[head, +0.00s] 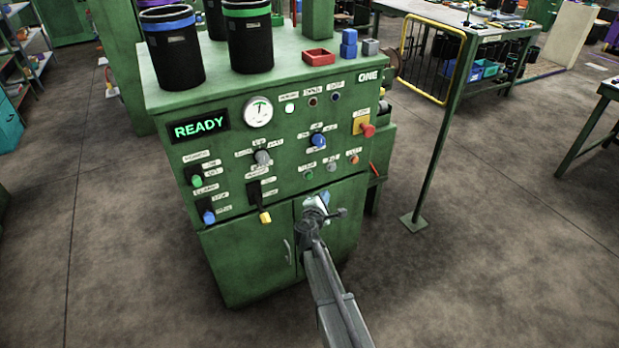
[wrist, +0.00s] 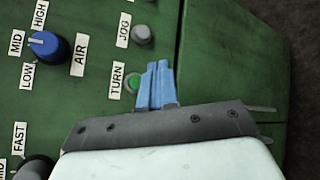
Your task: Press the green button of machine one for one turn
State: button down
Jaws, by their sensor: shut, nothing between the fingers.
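Machine one (head: 237,265) is a green cabinet with a sloped control panel, marked ONE, and its display (head: 199,126) reads READY. The small green button (head: 309,175) sits low on the panel; in the wrist view the green button (wrist: 131,84) is beside the TURN label. My gripper (head: 322,197) is in front of the machine, just below the button in the head view. In the wrist view its blue fingers (wrist: 157,68) are together with nothing between them, just right of the button and overlapping its edge. I cannot tell whether they touch the panel.
A red stop button (head: 368,130) on yellow is at the panel's right. Black bins (head: 173,55), a red tray (head: 319,57) and blue blocks (head: 349,45) stand on top.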

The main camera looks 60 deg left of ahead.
aim_at(309, 176)
jog(key=a, duration=0.7)
jog(key=shift+a, duration=0.3)
jog(key=shift+a, duration=0.2)
dwell(1.7)
jog(key=shift+a, duration=0.2)
